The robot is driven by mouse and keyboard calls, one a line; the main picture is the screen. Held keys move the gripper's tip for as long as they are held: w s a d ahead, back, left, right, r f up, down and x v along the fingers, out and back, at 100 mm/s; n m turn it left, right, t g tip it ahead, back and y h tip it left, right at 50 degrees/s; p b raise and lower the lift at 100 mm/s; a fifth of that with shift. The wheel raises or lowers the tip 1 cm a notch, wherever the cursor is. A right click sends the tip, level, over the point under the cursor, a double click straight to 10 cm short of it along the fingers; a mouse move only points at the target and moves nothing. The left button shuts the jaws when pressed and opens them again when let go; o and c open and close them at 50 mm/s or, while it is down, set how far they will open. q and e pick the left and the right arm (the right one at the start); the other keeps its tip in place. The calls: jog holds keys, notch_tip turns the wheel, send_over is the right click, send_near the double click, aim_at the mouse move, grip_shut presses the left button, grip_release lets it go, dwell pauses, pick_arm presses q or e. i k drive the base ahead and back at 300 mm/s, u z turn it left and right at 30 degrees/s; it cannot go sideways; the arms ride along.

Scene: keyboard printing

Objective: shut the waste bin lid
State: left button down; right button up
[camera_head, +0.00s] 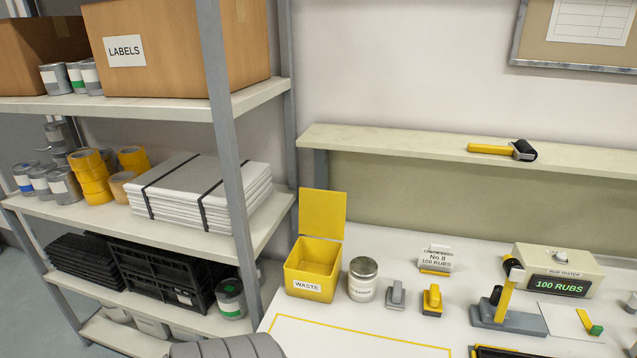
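The yellow waste bin (306,286) stands on the white table near its left end, with a "WASTE" label on its front. Its square yellow lid (322,213) stands up at the back, and the bin's open top shows the inside. No object is plainly visible in the bin. Neither of my grippers shows in this view, so their fingers cannot be seen.
The rub tester (556,269) is further right. A shelf rack (227,160) rises left of the bin. The space above the bin looks clear.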

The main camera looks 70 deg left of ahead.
aim_at(321, 214)
jog(key=k, duration=0.55)
jog(key=u, duration=0.75)
